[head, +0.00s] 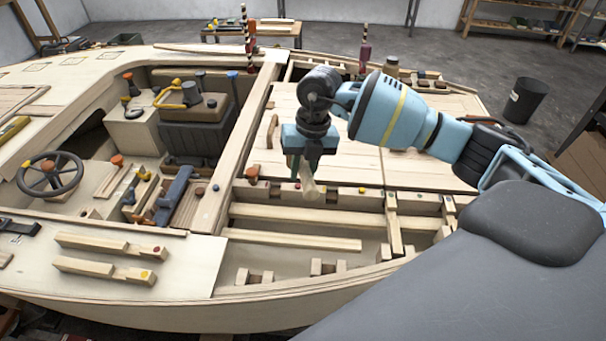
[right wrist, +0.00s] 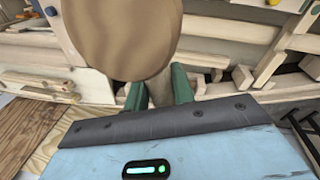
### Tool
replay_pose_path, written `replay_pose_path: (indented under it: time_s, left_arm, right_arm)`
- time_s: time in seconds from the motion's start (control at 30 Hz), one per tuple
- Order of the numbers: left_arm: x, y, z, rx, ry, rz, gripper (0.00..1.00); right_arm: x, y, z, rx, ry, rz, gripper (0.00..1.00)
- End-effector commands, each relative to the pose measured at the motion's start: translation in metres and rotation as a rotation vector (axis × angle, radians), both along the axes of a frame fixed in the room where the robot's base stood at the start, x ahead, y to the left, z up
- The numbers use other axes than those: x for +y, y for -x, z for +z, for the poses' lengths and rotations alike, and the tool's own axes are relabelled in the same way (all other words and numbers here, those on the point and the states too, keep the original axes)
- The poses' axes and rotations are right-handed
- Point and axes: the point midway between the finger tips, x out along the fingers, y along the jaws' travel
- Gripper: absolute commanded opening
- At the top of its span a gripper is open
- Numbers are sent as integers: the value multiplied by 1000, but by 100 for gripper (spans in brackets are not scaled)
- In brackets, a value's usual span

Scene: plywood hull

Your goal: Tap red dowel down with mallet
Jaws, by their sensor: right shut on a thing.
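My right gripper (head: 309,160) is shut and points down over the inner edge of the plywood hull. In the right wrist view, its green fingers (right wrist: 160,92) close around the handle of the mallet (right wrist: 120,38), whose large round tan head fills the upper middle. In the head view only a pale wooden part of the mallet (head: 308,186) shows below the fingers. A small red dowel end (head: 297,186) appears on the hull rail close beside it. The mallet looks apart from the dowel, but contact is hard to judge. My left gripper is not in view.
An orange knob (head: 252,171) stands to the left. Loose wooden strips (head: 110,246) lie on the left deck. A steering wheel (head: 51,175) is at far left. Flat panels (head: 420,168) lie behind.

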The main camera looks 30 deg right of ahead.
Motion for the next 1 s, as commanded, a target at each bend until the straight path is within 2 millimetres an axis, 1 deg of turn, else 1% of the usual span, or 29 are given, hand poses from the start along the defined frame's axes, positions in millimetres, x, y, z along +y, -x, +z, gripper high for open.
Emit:
replay_pose_path:
  time_s: [0.1, 0.27, 0.43, 0.57, 0.8, 0.9, 1.0]
  left_arm:
    - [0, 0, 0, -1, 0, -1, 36]
    - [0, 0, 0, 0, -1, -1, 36]
    - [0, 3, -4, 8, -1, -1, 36]
    - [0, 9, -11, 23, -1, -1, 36]
    - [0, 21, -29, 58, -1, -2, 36]
    - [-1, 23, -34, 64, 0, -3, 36]
    - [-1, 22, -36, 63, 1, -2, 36]
  right_arm:
    - [-1, -2, 2, 0, -1, -33, 0]
    - [-1, -2, 2, 0, -2, -40, 0]
    - [-1, -2, -4, 2, -1, -38, 0]
    - [-1, -1, -14, 5, -1, -37, 0]
    - [-1, -1, -40, 7, -1, -36, 0]
    - [-1, -1, -49, 6, -2, -37, 0]
    - [-1, -1, -54, 3, -1, -36, 0]
